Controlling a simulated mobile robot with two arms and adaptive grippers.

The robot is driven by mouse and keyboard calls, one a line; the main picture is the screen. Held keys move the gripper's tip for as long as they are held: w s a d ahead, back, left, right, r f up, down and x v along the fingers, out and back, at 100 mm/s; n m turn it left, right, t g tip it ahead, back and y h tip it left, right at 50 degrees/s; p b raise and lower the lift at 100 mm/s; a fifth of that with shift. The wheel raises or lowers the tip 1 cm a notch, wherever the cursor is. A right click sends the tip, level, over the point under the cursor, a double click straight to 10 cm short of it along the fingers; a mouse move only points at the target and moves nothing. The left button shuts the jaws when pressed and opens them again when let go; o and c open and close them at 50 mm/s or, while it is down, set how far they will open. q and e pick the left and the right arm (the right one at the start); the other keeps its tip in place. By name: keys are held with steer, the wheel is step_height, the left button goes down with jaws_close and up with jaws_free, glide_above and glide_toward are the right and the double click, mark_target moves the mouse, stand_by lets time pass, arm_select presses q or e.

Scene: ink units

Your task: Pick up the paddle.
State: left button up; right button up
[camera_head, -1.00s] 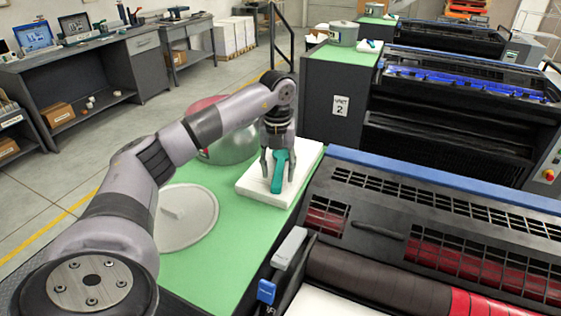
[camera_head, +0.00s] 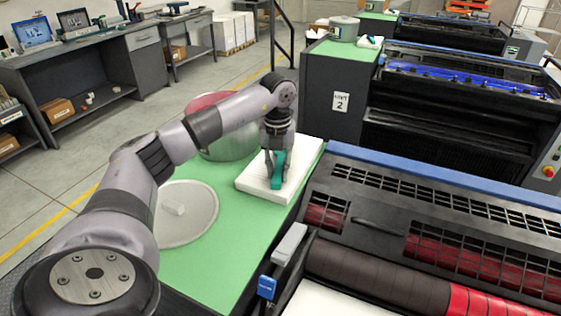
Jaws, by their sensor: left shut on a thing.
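The teal paddle (camera_head: 277,175) is on or just above a white slab (camera_head: 253,186) on the green-topped counter; I cannot tell whether it touches the slab. My left gripper (camera_head: 275,162) points down over the slab and is shut on the paddle. Its fingers hide part of the paddle's upper end. My right gripper is not in view.
A round grey lid (camera_head: 196,222) lies on the green counter (camera_head: 200,276), left of the slab. A metal pot (camera_head: 232,146) with red inside stands behind my left arm. A printing press (camera_head: 430,225) borders the counter on the right.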

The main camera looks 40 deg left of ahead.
arm_select(q)
jaws_close()
steer(key=shift+r, duration=0.1)
steer(key=shift+r, duration=0.15)
step_height(320, 180, up, 8)
steer(key=shift+w+f+b, duration=0.1)
steer(key=shift+w+b, duration=0.05)
steer(key=shift+b, duration=0.7)
step_height(320, 180, up, 12)
steer(key=p, duration=0.4)
steer(key=shift+f, duration=0.15)
